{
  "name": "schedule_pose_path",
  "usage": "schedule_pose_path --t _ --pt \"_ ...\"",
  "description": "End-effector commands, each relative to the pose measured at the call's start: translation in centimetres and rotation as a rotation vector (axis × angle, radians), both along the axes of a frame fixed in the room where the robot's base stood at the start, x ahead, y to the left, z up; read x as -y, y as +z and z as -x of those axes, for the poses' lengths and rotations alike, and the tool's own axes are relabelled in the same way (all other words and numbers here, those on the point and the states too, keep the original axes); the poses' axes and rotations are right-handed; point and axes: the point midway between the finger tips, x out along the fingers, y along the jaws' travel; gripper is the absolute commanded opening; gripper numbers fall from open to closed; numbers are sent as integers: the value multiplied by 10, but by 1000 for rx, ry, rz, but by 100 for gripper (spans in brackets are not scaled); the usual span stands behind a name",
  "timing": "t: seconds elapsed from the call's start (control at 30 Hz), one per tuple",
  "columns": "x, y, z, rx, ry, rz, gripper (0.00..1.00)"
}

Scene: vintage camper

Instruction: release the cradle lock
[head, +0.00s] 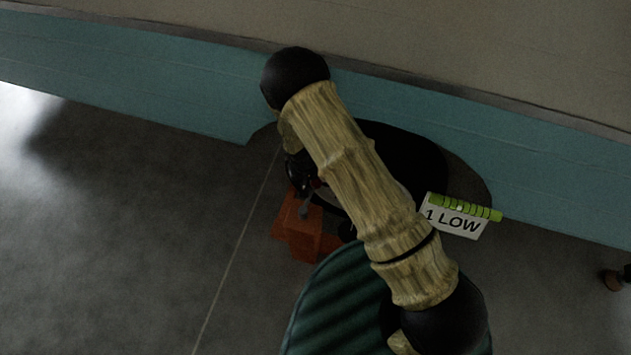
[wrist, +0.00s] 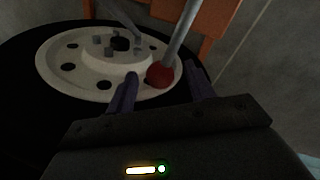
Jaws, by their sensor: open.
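A grey lever (wrist: 182,35) ends in a red ball knob (wrist: 160,76) and appears to be the cradle lock. It rises by an orange bracket (wrist: 205,22), which shows in the head view too (head: 303,230). My gripper (wrist: 162,84) is open, with one dark finger on each side of the knob in the picture. I cannot tell whether either finger touches it. A pale wheel rim with holes (wrist: 68,68) sits in a black tyre (wrist: 25,85) beside the knob. In the head view my arm hides most of the lever and wheel.
A white "1 LOW" card (head: 454,222) with a green strip (head: 466,208) is at the wheel's right. A teal panel (head: 170,95) runs behind the wheel. The grey floor (head: 120,220) is clear at the left.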

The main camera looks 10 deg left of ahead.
Motion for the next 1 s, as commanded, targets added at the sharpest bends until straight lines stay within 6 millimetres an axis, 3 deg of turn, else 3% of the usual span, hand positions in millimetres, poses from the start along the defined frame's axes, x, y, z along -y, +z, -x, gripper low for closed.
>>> schedule_pose_path --t 0.37,0.63,1.0 --pt "1 -7 -1 1 0 0 53" --pt "1 -7 -1 0 0 0 0" --pt "-11 -7 -2 1 126 -1 0"
